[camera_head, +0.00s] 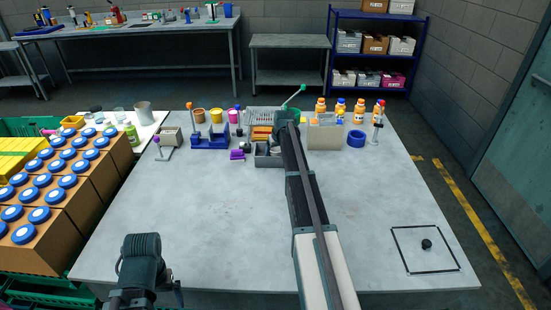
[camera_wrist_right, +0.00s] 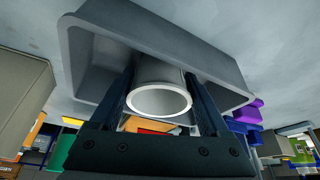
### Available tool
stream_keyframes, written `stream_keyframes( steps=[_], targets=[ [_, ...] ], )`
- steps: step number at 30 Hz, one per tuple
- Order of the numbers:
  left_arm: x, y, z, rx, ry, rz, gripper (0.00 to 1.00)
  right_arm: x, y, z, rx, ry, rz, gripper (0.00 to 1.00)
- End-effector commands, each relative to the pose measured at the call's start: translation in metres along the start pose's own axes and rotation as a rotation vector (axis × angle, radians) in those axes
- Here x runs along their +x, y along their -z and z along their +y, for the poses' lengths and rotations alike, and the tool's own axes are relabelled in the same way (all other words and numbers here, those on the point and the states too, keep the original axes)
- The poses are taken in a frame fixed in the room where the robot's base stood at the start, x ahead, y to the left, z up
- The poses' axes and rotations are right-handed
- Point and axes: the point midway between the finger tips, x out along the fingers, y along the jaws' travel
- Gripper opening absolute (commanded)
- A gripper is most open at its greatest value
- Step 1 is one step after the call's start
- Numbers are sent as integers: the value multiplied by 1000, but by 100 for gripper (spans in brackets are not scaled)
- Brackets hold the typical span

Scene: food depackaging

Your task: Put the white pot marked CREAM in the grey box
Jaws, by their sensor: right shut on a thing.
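My right gripper (camera_wrist_right: 160,74) is shut on a white pot (camera_wrist_right: 158,101), with one finger on each side of it. The pot's round rim faces the right wrist camera, and no lettering on it shows. The grey box (camera_wrist_right: 205,38) lies just beyond the pot, which overlaps its opening; I cannot tell whether the pot touches the box floor. In the head view the grey box (camera_head: 268,161) stands on the table, partly behind my right arm, which hides the pot.
Close around the box are a blue stand (camera_head: 209,142), a purple piece (camera_head: 237,155), a beige bin (camera_head: 325,135) and a blue ring (camera_head: 356,139). The table's (camera_head: 215,215) front half is mostly clear.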

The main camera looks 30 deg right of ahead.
Motion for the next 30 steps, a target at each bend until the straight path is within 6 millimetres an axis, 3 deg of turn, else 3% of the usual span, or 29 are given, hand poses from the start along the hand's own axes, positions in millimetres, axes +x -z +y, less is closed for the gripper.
stream_keyframes(
  steps=[10,11,14,23,30],
  targets=[
    [3,0,0,0,0,0,100,3,-1,0,0,0,0,17],
    [2,0,0,0,0,0,100,2,-1,0,0,0,0,83],
    [2,0,0,0,0,0,100,1,-1,0,0,0,0,100],
    [0,0,0,0,0,0,100,0,0,0,0,0,0,100],
    [-14,-1,-1,0,0,0,100,-15,1,0,0,0,0,100]
  ],
)
